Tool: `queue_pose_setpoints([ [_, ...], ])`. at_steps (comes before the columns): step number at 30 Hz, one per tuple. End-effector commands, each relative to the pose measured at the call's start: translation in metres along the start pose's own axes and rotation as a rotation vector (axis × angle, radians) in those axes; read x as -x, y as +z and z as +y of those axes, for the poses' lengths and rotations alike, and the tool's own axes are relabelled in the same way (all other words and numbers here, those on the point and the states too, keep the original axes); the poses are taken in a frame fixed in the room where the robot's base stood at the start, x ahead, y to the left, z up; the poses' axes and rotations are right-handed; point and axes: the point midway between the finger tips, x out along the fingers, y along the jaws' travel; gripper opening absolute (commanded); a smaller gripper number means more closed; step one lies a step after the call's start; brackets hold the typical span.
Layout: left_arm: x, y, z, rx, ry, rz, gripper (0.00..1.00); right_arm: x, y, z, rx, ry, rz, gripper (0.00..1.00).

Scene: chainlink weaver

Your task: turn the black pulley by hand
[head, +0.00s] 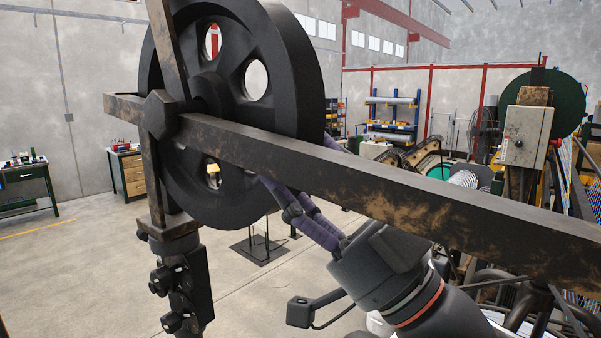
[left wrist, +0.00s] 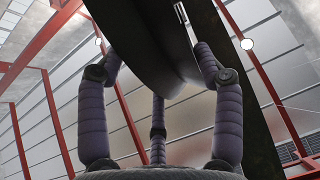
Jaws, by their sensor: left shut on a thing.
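The black pulley (head: 295,75) is a large spoked wheel with round holes, upright at the upper left of the head view. A worn metal beam (head: 390,190) crosses in front of it and hides part of its lower right. My left gripper (head: 290,203), with purple padded fingers, is at the pulley's lower right rim, partly behind the beam. In the left wrist view, the fingers of my left gripper (left wrist: 160,90) straddle the dark rim of the pulley (left wrist: 148,45) and are shut on it. My right gripper is out of view.
A post with dark knobs (head: 183,290) stands below the pulley. A grey control box (head: 527,137) and a green reel (head: 562,102) are at the right. Workbenches (head: 30,185) stand far left. Open concrete floor lies between.

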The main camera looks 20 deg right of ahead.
Motion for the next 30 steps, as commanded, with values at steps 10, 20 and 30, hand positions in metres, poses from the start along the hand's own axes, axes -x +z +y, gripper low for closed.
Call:
queue_pose_setpoints([
  [10, 0.000, -0.001, 0.000, 0.001, 0.000, 0.001, 0.89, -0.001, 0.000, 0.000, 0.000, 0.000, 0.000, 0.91],
  [20, 0.000, 0.000, 0.000, 0.000, 0.000, 0.000, 0.91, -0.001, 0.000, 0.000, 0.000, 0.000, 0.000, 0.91],
  [30, 0.036, 0.000, 0.001, -0.001, 0.005, 0.003, 0.91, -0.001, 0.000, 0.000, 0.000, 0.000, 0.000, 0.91],
])
